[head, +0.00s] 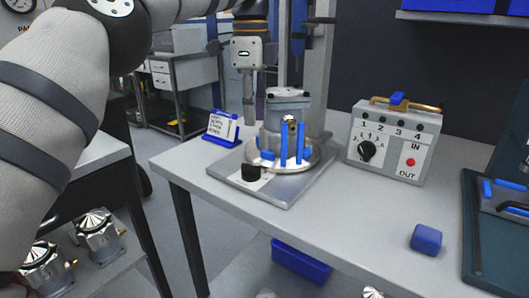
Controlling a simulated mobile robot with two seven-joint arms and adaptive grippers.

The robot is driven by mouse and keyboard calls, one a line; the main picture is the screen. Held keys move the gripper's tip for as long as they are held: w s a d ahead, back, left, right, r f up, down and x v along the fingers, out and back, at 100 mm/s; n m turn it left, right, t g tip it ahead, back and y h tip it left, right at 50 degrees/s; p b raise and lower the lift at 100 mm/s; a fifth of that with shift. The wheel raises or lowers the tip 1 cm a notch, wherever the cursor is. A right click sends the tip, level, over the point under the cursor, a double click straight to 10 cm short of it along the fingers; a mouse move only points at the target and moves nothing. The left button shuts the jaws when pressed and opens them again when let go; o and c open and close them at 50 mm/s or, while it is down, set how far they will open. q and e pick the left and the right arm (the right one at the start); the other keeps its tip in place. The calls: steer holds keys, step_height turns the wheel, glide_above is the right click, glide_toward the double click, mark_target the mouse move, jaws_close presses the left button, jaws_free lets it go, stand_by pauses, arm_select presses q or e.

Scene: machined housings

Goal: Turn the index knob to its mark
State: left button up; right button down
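A black knob (250,172) stands on the front left of a grey fixture plate (280,193), with a pale label beside it. A second black knob (367,151), a dial ringed by small figures, is on the front of a grey control box (391,140). I cannot read either knob's setting against a mark. My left gripper (248,125) points down, above the first knob in the picture and apart from it. Its fingers show as one narrow column, so their opening is unclear. My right gripper is not in view.
A metal housing (287,107) with blue posts stands on the fixture, right of the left gripper. A blue card holder (222,127) is at the table's back left. A blue block (426,239) lies front right. The table (330,220) between is clear.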

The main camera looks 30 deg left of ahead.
arm_select(q)
glide_above(251, 164)
steer(key=f, duration=0.5)
steer(key=shift+s+f, duration=0.15)
steer(key=shift+s, duration=0.2)
steer(key=f, duration=0.6)
steer(key=shift+w+f+p, duration=0.1)
steer(key=shift+w+p, duration=0.15)
steer(key=shift+p, duration=0.1)
jaws_close()
